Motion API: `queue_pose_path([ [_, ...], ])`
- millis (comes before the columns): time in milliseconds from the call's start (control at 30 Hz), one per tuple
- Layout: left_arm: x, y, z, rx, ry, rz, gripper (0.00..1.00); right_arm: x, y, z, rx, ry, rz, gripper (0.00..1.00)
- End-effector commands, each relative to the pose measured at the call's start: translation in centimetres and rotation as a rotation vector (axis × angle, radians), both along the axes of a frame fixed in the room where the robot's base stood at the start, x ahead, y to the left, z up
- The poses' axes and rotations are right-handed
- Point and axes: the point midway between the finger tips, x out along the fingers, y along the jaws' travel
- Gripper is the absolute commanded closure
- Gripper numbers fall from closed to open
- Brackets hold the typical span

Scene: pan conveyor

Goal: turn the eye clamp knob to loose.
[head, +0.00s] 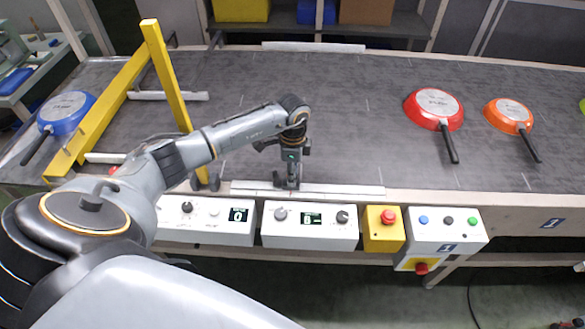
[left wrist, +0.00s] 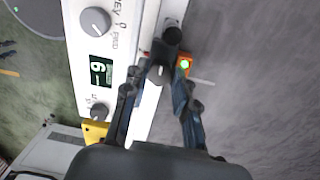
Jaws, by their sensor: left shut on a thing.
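My left gripper (head: 288,182) reaches down at the near edge of the conveyor, behind the middle control box. In the left wrist view its two fingers (left wrist: 160,76) close around a small dark grey knob (left wrist: 159,71), which I take to be the eye clamp knob. A pale mark shows on the knob; I cannot tell its setting. Next to it is a small orange sensor (left wrist: 184,64) with a lit green lamp. A black round part (left wrist: 172,32) stands just beyond. In the head view the gripper hides the knob and sensor.
The middle control box (head: 310,230) has two dials and a display. A yellow box with a red button (head: 387,216) is to its right. Red (head: 422,104) and orange (head: 500,118) pans lie at the right, a blue pan (head: 75,104) at the left. A yellow frame (head: 168,80) crosses the belt.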

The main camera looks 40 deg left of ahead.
Motion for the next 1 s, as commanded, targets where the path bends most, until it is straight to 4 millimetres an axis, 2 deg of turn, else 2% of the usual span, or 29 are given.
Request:
queue_pose_path([
  [233,0.2,0.1,0.2,0.002,-0.005,0.001,1.00,0.0,0.1,0.0,0.001,0.000,0.000,0.60],
  [267,0.1,0.1,0.2,0.002,-0.005,0.001,0.69,0.0,0.1,0.0,0.001,0.000,-0.001,0.60],
  [300,0.1,0.1,0.2,0.002,-0.005,0.001,0.63,0.0,0.1,0.0,0.001,0.000,-0.001,0.60],
  [667,0.1,0.0,0.4,0.000,-0.003,-0.001,0.63,0.1,0.1,0.0,0.001,-0.001,-0.001,0.60],
  [767,0.2,0.1,1.6,0.001,-0.005,-0.002,0.63,0.1,0.0,0.0,0.000,-0.001,-0.001,0.60],
  [1000,0.4,0.2,6.6,0.000,-0.007,-0.001,0.63,0.0,0.0,0.0,0.000,0.000,0.000,0.60],
])
